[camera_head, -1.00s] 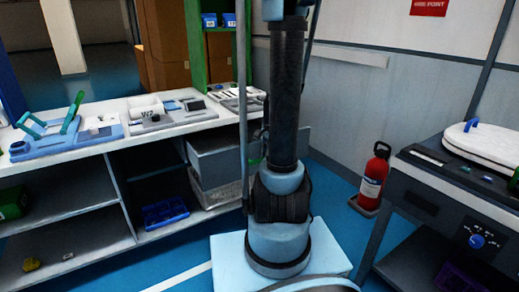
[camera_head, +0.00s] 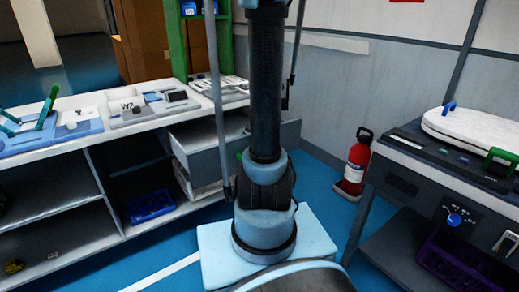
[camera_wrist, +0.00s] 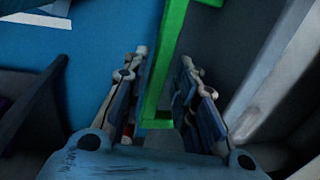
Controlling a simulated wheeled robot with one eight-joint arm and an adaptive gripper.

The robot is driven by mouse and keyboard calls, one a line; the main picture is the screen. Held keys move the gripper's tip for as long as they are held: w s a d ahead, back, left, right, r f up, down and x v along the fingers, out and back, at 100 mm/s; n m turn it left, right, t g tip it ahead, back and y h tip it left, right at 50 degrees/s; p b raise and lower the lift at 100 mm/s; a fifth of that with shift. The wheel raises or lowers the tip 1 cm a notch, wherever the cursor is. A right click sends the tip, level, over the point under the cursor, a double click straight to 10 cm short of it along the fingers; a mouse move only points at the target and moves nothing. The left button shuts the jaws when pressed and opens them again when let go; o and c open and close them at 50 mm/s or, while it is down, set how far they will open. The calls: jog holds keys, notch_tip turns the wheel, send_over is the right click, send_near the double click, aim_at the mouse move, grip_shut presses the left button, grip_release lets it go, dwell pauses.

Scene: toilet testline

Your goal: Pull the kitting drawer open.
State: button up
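The grey kitting drawer (camera_head: 203,158) is under the white counter in the head view. It juts out past the counter's edge, and part of its inside seems to show over its front. My arm stands in front of it and hides its right part. In the wrist view a green bar handle (camera_wrist: 166,70) runs between the two fingers of my gripper (camera_wrist: 160,88). The fingers are apart, with a visible gap on the right of the bar, so they look open around it. My gripper is hidden behind my arm in the head view.
The counter (camera_head: 75,148) holds trays and fixtures at the left. A blue bin (camera_head: 150,206) sits on the shelf below. A red fire extinguisher (camera_head: 357,165) stands by the wall. A grey test bench (camera_head: 425,185) with a toilet seat is at the right. Blue floor lies between.

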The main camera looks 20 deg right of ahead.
jog(key=shift+r, duration=0.15)
notch_tip(320, 180, up, 11)
jog(key=s, duration=0.2)
jog(key=shift+d+r, duration=0.2)
jog(key=shift+d, duration=0.1)
dwell(0.6)
dwell(0.4)
jog(key=s+a+f+n, duration=0.3)
jog(key=s+a+n, duration=0.2)
jog(key=s+n, duration=0.2)
jog(key=s+a+f+n, duration=0.4)
jog(key=s+a+n, duration=0.1)
jog(key=s+n, duration=0.2)
jog(key=shift+s+a+n+h, duration=0.25)
jog(key=shift+s+n+h, duration=0.05)
jog(key=shift+s, duration=0.35)
